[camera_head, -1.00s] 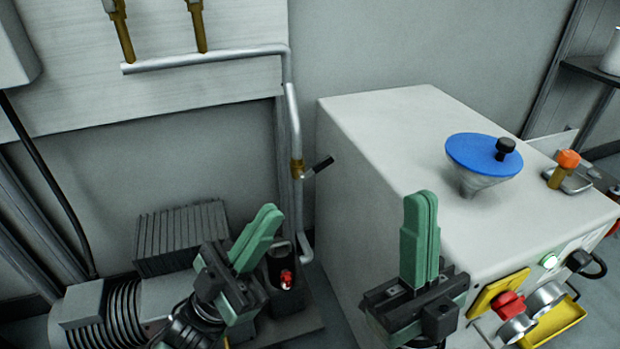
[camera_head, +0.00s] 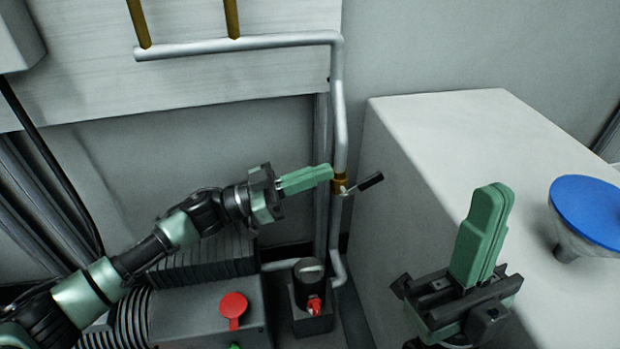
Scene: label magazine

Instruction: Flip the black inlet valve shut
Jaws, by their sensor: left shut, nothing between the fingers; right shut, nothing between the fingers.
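The black inlet valve handle (camera_head: 369,182) sticks out to the right and slightly up from a brass valve body (camera_head: 339,183) on the grey vertical pipe (camera_head: 339,120). My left gripper (camera_head: 328,173) is shut and empty, its fingertips at the left side of the brass body, on the opposite side from the handle. I cannot tell whether the tips touch the brass. My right gripper (camera_head: 497,190) is shut and empty, pointing up in front of the white cabinet, well right of the valve.
The white cabinet (camera_head: 450,130) stands right of the valve, with a blue-lidded funnel (camera_head: 590,210) on top. Below are a finned machine with a red button (camera_head: 233,305) and a black cylinder with a red tap (camera_head: 314,305). Free space lies between handle and cabinet.

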